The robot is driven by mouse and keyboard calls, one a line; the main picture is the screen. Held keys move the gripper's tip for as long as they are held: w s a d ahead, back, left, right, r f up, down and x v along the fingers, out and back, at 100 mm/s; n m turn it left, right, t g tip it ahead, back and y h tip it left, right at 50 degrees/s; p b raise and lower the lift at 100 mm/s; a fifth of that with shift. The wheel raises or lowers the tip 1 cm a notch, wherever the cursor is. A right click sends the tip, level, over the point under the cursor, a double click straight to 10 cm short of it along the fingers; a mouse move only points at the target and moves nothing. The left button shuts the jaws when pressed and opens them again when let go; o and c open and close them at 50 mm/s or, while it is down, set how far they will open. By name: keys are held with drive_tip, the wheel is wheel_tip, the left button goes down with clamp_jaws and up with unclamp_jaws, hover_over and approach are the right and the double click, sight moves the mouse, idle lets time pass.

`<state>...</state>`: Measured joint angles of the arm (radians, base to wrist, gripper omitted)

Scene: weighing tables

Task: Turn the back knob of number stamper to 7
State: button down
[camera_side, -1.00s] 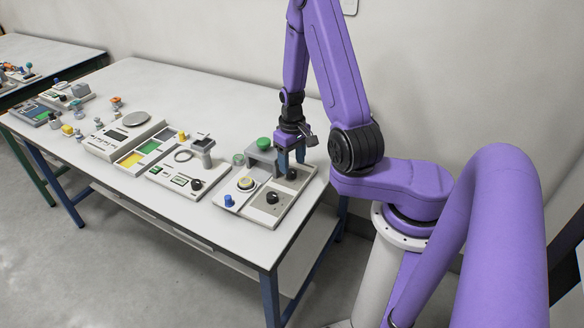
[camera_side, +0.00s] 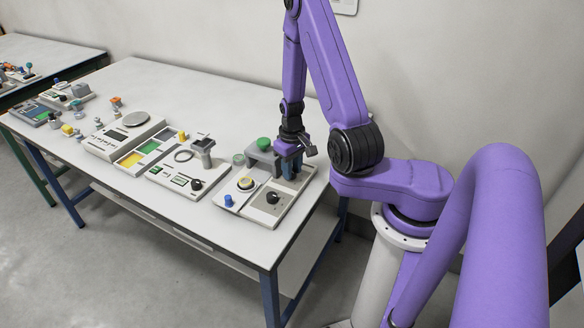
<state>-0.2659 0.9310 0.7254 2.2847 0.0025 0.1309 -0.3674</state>
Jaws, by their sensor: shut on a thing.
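The number stamper (camera_side: 250,208) is a light grey device at the right end of the white table. It has a grey block with a green button (camera_side: 264,144) on top, and a black front knob (camera_side: 272,197) on a grey panel. The back knob is hidden behind my gripper's fingers. My gripper (camera_side: 291,172) points down over the back right part of the device, with its fingers low at the back knob's place. It is shut on the back knob; the knob's number setting is too small to read.
A yellow-ringed button (camera_side: 246,183) and a blue knob (camera_side: 229,201) sit on the device's left part. A panel with a black knob (camera_side: 196,184) stands close to its left. A scale (camera_side: 136,119) is farther left. The table's back (camera_side: 210,95) is clear.

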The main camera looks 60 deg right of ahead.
drive_tip(key=c, duration=1.9)
unclamp_jaws()
drive_tip(key=shift+m, duration=1.6)
drive_tip(key=shift+o, duration=0.2)
drive_tip(key=o, duration=1.1)
drive_tip(key=shift+c, duration=0.2)
drive_tip(key=n, duration=0.3)
wheel_tip(320, 180, up, 18)
drive_tip(key=shift+f, duration=0.25)
drive_tip(key=shift+w+a, duration=0.1)
